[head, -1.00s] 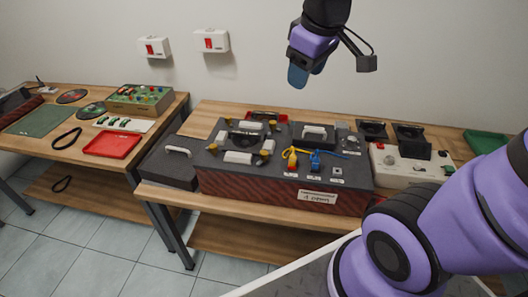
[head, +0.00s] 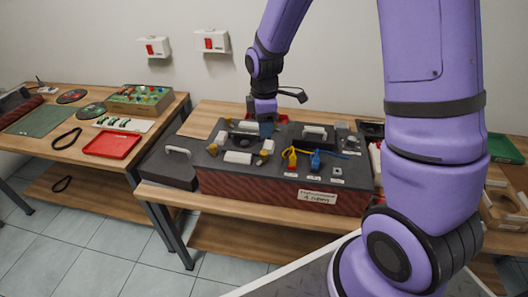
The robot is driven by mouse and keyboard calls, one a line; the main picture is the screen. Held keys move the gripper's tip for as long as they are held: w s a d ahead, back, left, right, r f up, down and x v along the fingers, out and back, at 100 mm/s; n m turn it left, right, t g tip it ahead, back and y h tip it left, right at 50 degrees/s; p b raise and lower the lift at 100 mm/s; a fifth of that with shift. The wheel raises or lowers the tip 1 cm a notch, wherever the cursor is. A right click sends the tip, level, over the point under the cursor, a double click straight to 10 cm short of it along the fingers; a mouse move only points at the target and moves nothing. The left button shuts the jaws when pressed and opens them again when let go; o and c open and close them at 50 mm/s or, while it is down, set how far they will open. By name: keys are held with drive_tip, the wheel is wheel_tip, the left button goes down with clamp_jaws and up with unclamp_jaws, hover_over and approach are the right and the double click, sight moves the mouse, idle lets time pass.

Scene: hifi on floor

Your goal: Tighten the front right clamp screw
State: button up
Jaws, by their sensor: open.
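The dark equipment box (head: 330,197) with a red patterned front stands on the wooden bench. On its left part is a fixture with a black round centre, white blocks and small yellow-and-dark clamp screws. The front right clamp screw (head: 267,147) shows just below my gripper in the picture. The front left one (head: 213,149) stands at the box's left edge. My gripper (head: 267,129) points down over the fixture's right side, its blue fingertips close to the screws. It is open and holds nothing visible. I cannot tell whether it touches anything; it partly hides the fixture's back right corner.
A yellow plug (head: 291,157) and a blue plug (head: 315,160) with cables stand right of the fixture. A red tray (head: 112,145) is on the left bench. My arm hides much of the right side.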

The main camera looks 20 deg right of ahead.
sight(264, 152)
wheel_tip(264, 152, down, 11)
idle(0.6)
drive_tip(key=c, duration=0.9)
